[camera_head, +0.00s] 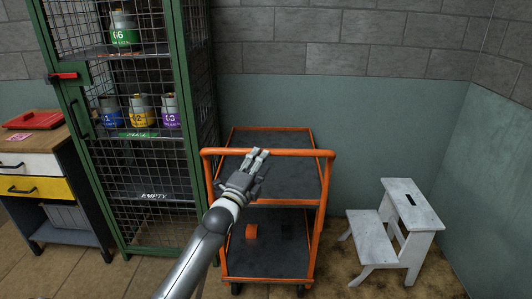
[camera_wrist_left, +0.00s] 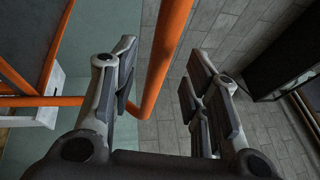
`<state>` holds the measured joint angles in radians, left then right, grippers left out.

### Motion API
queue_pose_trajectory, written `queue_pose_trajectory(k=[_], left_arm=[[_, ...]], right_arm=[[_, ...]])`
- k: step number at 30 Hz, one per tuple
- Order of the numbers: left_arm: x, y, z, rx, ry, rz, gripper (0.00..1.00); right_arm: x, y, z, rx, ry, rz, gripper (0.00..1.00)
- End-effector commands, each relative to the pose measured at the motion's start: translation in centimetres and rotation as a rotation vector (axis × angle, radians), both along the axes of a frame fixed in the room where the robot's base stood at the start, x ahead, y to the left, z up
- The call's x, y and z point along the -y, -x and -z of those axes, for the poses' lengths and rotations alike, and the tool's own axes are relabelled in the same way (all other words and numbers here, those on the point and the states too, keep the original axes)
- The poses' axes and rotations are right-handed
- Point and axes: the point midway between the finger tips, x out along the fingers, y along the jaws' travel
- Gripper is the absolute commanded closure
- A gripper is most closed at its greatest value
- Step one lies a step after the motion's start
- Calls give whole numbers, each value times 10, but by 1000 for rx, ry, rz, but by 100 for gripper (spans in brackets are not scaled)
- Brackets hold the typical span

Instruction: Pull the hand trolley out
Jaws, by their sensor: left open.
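The hand trolley (camera_head: 319,200) has an orange tubular frame and two dark shelves, and stands against the wall in the head view. Its orange handle bar (camera_head: 300,153) runs across the front at the top. My left gripper (camera_head: 257,157) reaches over the trolley's front, with its fingertips at the handle bar. In the left wrist view the left gripper (camera_wrist_left: 163,60) is open, and the orange handle bar (camera_wrist_left: 168,50) passes between its spread fingers. Neither finger is clearly closed on the bar. My right gripper is not in view.
A green mesh cage (camera_head: 187,110) with canisters stands close on the trolley's left. A white step stool (camera_head: 400,222) stands to its right. A drawer cabinet (camera_head: 45,165) with a red case (camera_head: 32,119) is at far left. Tiled floor shows in front.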

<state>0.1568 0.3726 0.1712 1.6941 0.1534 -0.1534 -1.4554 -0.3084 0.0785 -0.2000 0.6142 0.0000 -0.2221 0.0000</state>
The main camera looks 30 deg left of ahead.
Motion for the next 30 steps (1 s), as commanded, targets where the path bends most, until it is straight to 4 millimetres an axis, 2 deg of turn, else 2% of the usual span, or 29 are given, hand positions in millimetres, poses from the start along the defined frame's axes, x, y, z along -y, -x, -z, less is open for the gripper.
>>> queue_pose_trajectory(k=[4,9,22,30], left_arm=[[-4,-24,-6,2,1,-1,58],[-7,-42,-8,-1,1,0,58],[-7,-49,-8,-1,1,0,58],[-7,-49,-8,-1,1,0,92]], right_arm=[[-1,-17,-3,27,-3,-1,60],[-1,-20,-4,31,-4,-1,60],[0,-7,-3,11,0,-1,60],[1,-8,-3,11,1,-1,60]])
